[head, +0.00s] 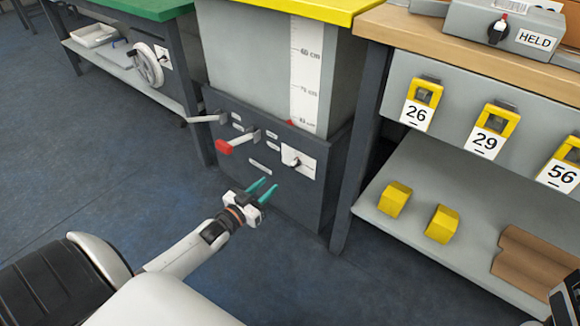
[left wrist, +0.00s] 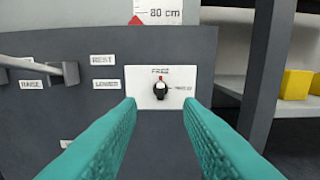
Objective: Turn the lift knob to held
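The lift knob (head: 294,161) is a small black knob on a white plate on the dark front panel of the lift. In the left wrist view the knob (left wrist: 160,89) has a red-tipped pointer standing upright, toward a label above that seems to read FREE; a second small label sits to its right, too blurred to read surely. My left gripper (head: 270,184) has teal fingers, open and empty, in front of and below the knob. In the left wrist view its fingertips (left wrist: 159,104) are spread either side of the knob, apart from it.
A red-ended lever (head: 234,142) and a grey lever (head: 205,118) stick out of the panel left of the knob. A workbench (head: 478,56) with numbered yellow tags stands right, with yellow blocks (head: 395,199) on its lower shelf. Another knob box labelled HELD (head: 505,27) sits on top.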

